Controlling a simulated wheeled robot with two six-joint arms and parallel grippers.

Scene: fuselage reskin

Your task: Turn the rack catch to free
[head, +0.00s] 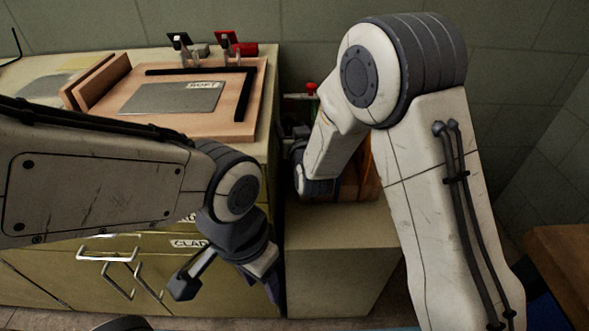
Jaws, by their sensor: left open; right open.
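A red knob (311,88) on a small upright fitting stands in the gap behind my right arm; I cannot tell whether it is the rack catch or how it is turned. An orange-brown wooden piece (368,172), perhaps part of the rack, shows partly behind my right forearm on the low cabinet. My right gripper (300,133) is mostly hidden by its wrist, among dark and green parts below the red knob. My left gripper (228,287) is open and empty, pointing down in front of the bench drawers, away from the knob.
The bench (262,150) at left carries a wooden board with a grey sheet (172,97) labelled SOFT, a black angle bar and two toggle clamps (228,44). The low cabinet (340,238) has a bare front top. Drawer handles (105,257) stick out below.

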